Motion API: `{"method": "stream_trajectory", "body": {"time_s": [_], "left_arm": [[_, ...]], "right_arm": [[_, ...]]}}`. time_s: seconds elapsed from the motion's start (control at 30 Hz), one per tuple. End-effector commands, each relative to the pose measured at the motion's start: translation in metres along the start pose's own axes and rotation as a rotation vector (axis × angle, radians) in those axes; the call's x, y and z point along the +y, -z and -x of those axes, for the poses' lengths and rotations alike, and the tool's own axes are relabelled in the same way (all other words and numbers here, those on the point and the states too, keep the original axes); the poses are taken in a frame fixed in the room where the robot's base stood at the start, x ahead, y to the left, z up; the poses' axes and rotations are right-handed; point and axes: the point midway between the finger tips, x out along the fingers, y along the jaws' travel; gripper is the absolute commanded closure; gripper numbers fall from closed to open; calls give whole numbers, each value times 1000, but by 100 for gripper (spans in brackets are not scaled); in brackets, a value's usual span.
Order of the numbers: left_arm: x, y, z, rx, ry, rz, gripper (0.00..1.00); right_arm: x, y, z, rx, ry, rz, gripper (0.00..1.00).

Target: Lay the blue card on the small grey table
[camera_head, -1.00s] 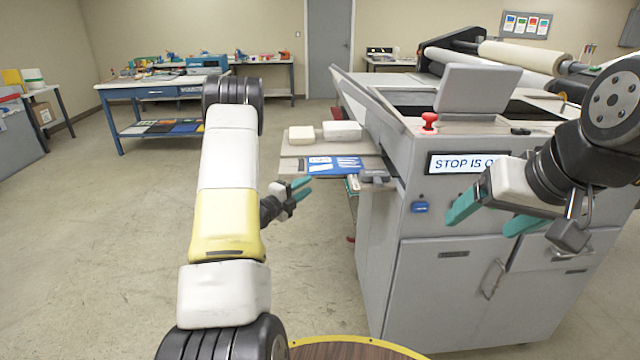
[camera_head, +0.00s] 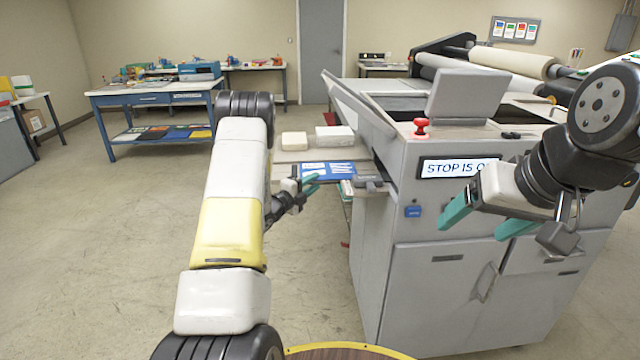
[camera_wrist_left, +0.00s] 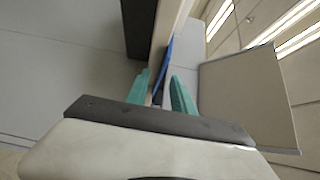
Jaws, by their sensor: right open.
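The blue card (camera_head: 328,169), with white markings, lies flat on a low grey surface (camera_head: 284,157) beside the laminator; I cannot tell whether this surface is the small grey table. My left gripper (camera_head: 309,184) is at the card's near edge, its fingers apart. In the left wrist view, the card (camera_wrist_left: 168,52) shows edge-on as a thin blue strip beyond the gap between the open teal fingers (camera_wrist_left: 162,92). I cannot tell whether they touch it. My right gripper (camera_head: 487,219) is open and empty in front of the laminator.
Two pale blocks (camera_head: 335,135) stand behind the card. The laminator (camera_head: 440,260), with a red knob (camera_head: 421,127) and a lit display, fills the right. A blue-framed workbench (camera_head: 150,98) stands at the back left. The floor (camera_head: 120,250) at left is clear.

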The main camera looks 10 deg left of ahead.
Motion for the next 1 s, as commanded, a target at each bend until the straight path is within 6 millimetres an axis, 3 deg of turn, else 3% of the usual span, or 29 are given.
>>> {"method": "stream_trajectory", "body": {"time_s": [0.23,0.4,1.0], "left_arm": [[0,0,-1,0,-1,0,71],[0,0,0,0,-1,0,100],[1,0,0,0,-1,0,100]], "right_arm": [[0,0,0,0,0,0,23],[0,0,0,0,0,0,23],[0,0,0,0,0,0,23]]}}
